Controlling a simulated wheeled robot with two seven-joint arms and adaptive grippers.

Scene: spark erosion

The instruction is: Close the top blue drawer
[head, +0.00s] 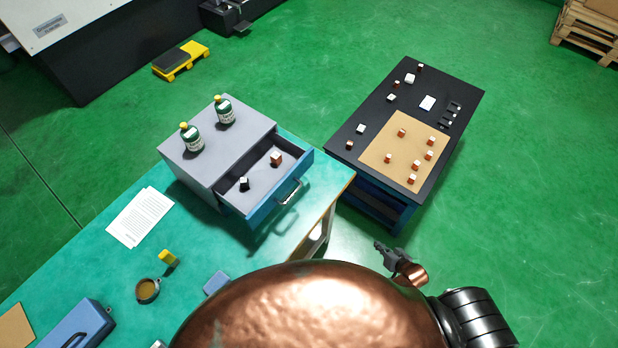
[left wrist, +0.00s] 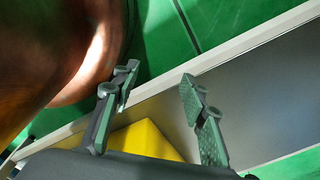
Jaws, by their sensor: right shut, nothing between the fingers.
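The top blue drawer (head: 262,213) stands pulled out of the grey cabinet (head: 196,179) on the teal table. Its metal handle (head: 290,193) faces the lower right. Inside lie a small dark piece with a white top (head: 244,184) and a brown and white piece (head: 277,158). My right gripper (head: 381,246) is shut and empty, beyond the table's right edge, apart from the drawer and to the lower right of its handle. My left gripper (left wrist: 158,80) shows only in the left wrist view, with its fingers apart; the drawer is not recognizable there.
Two green bottles (head: 194,139) (head: 225,110) stand on the cabinet. Paper (head: 140,217), a brown cup (head: 147,290) and a yellow item (head: 168,258) are on the table (head: 75,260). A dark bench (head: 450,90) with small pieces stands at right. Green floor lies between.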

